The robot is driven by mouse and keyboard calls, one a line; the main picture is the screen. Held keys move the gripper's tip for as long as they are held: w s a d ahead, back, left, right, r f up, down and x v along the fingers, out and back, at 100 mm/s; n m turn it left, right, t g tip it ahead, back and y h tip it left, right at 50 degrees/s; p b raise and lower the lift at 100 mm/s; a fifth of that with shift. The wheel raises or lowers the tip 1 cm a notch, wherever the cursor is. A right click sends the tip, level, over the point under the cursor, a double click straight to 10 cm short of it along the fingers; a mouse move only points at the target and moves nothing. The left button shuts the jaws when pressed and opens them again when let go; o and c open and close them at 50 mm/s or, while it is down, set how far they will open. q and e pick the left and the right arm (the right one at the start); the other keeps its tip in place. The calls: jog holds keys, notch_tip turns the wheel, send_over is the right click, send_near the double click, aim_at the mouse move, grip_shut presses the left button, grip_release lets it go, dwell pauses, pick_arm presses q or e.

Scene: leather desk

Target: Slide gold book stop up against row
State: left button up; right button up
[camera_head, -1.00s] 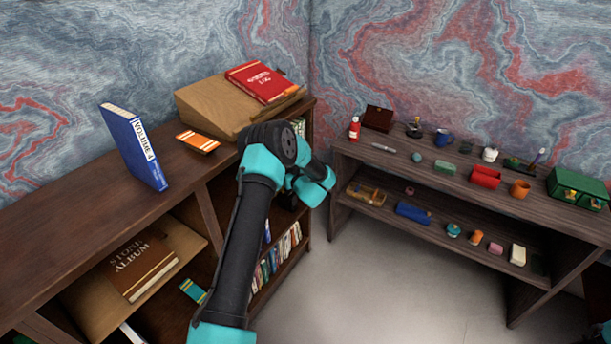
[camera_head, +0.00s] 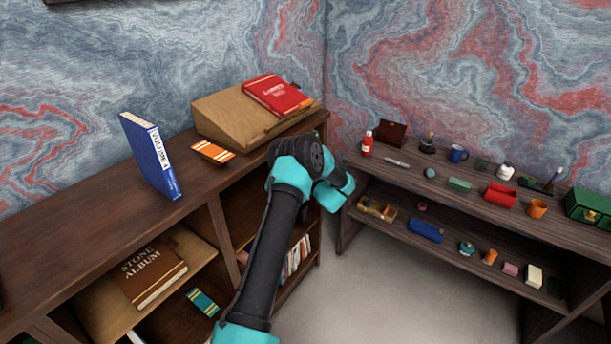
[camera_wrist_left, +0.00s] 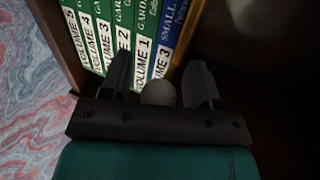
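In the left wrist view, a row of green volumes (camera_wrist_left: 112,38) stands with a blue book (camera_wrist_left: 168,38) at its right end. A narrow gold-yellow upright strip (camera_wrist_left: 189,27) shows right beside the blue book; I cannot tell if it is the gold book stop or part of a book. My left gripper (camera_wrist_left: 158,82) is open, its two dark fingers apart in front of the spines. A rounded grey shape (camera_wrist_left: 158,93) shows between the fingers; I cannot tell what it is. In the head view my left arm hides the gripper at the bookcase's right end. My right gripper is not in view.
The bookcase top (camera_head: 105,218) holds a blue book (camera_head: 150,157), an orange-striped item (camera_head: 213,151) and a sloped wooden stand (camera_head: 225,117) with a red book (camera_head: 276,94). A dark side table (camera_head: 470,225) with small items stands right, across a floor gap.

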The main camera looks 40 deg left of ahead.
pick_arm(q)
jog(key=v, duration=1.7)
jog(key=shift+d, duration=0.2)
